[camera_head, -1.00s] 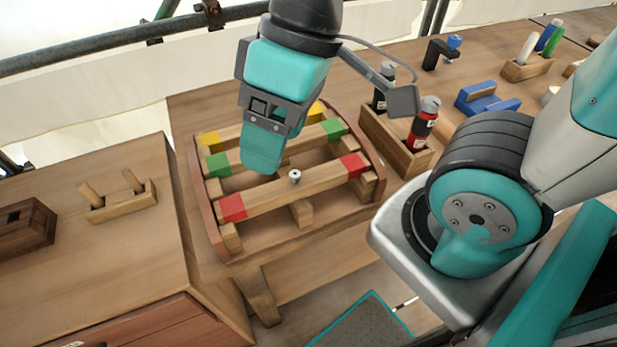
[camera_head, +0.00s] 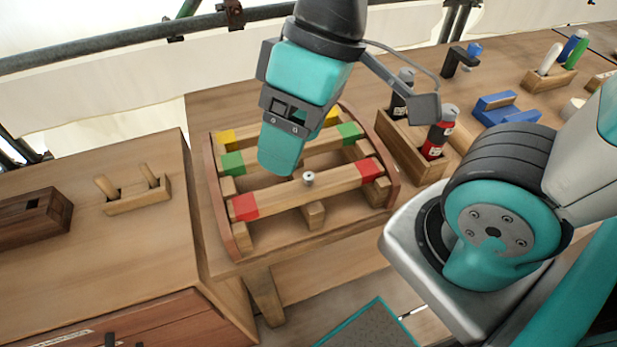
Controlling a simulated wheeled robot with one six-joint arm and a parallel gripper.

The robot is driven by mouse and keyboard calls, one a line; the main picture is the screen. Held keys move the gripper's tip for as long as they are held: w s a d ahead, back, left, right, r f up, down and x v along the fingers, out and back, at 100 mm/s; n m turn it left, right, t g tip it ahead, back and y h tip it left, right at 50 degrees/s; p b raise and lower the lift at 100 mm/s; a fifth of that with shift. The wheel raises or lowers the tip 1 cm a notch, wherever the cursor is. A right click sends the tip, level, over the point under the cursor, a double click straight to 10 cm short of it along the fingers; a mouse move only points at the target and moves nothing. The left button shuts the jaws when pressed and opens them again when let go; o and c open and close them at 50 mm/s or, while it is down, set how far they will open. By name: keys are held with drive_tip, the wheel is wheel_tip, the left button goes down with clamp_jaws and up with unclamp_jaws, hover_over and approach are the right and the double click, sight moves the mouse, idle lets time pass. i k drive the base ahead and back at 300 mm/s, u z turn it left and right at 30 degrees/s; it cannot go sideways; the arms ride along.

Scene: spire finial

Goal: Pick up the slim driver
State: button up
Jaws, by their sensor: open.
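My gripper (camera_head: 279,166) hangs fingers-down over the slatted wooden rack (camera_head: 215,200), left of a small round metal knob (camera_head: 309,178) on the rack's front bar. It is seen from the side, it is open, and nothing shows between its fingers. I cannot tell for sure which thing is the slim driver. Slim handles stand in a small wooden holder at the back right: a white one (camera_head: 549,58), a blue one (camera_head: 573,45) and a green one (camera_head: 577,54).
A wooden box with a red-and-black bottle (camera_head: 438,135) and a dark bottle (camera_head: 400,95) stands right of the rack. A blue-sided block (camera_head: 505,109) and a black clamp-like piece (camera_head: 455,62) lie behind it. The left bench (camera_head: 120,260) is mostly clear.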

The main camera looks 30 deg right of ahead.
sight(438, 135)
drive_tip(key=u, duration=0.05)
drive_tip(key=k, duration=0.5)
drive_tip(key=z, duration=0.55)
drive_tip(key=i, duration=0.4)
drive_tip(key=z, duration=1.1)
